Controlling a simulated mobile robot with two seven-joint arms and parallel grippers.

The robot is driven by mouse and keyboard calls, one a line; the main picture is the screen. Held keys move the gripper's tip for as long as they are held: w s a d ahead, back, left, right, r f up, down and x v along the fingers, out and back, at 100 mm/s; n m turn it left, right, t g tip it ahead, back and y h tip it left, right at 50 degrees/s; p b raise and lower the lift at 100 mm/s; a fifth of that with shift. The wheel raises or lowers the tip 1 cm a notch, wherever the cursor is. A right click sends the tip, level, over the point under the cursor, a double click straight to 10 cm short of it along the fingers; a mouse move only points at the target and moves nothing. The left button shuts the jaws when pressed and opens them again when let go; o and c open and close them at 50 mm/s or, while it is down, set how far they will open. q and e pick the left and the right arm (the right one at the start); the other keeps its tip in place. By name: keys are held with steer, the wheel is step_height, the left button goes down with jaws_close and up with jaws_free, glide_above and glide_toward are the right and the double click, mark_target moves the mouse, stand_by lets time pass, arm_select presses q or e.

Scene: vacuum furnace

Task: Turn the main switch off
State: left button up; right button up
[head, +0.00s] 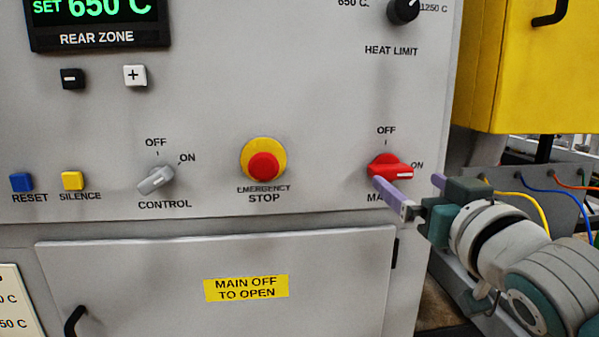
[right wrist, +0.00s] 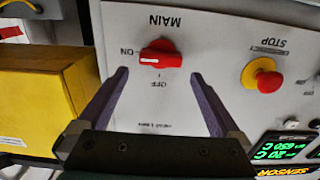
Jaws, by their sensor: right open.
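The red main switch (head: 390,168) is on the grey panel's right side, under an OFF label and beside an ON label. Its white-marked handle end points right, towards ON. In the right wrist view the switch (right wrist: 160,54) appears upside down, with its handle towards ON. My right gripper (head: 409,182) is open and empty in front of the panel. In the right wrist view its two purple fingers (right wrist: 159,75) are spread wide, with the switch beyond and between their tips. One finger hides part of the MAIN label in the head view. My left gripper is not in view.
A red emergency stop (head: 263,165) and a grey control knob (head: 156,180) are left of the switch. The heat limit knob (head: 403,10) is above. A yellow box (head: 527,65) stands at the right, with cables below it.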

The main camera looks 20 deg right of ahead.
mark_target(395, 172)
steer(key=x, duration=0.6)
steer(key=shift+a, duration=0.1)
steer(key=shift+c, duration=0.2)
steer(key=c, duration=1.1)
